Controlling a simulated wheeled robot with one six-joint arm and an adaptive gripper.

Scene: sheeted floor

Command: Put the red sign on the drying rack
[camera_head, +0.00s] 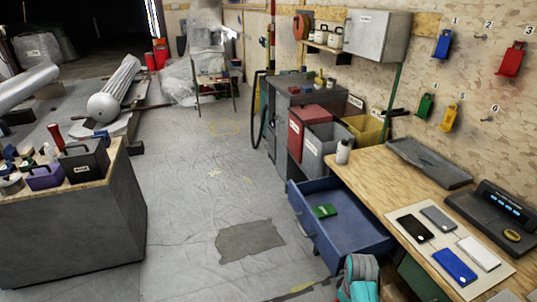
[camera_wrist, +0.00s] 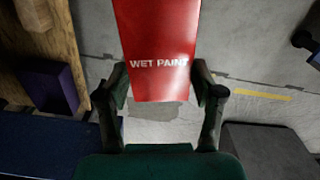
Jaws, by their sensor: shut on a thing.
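A red sign (camera_wrist: 155,32) with white "WET PAINT" lettering fills the upper middle of the wrist view. My gripper (camera_wrist: 160,80) is shut on it, with one dark finger at each side edge of the sign. The sign's far end runs out of the top of the picture. Neither the gripper nor the held sign can be made out in the head view. A stand with thin legs (camera_head: 214,88) is at the far end of the aisle in the head view; I cannot tell whether it is the drying rack.
A blue drawer (camera_head: 350,225) juts open from the right workbench (camera_head: 405,205), with a green block (camera_head: 325,210) inside. A grey bench (camera_head: 75,235) stands left. The sheeted floor (camera_head: 195,190) between is clear. A purple box (camera_wrist: 50,85) shows in the wrist view.

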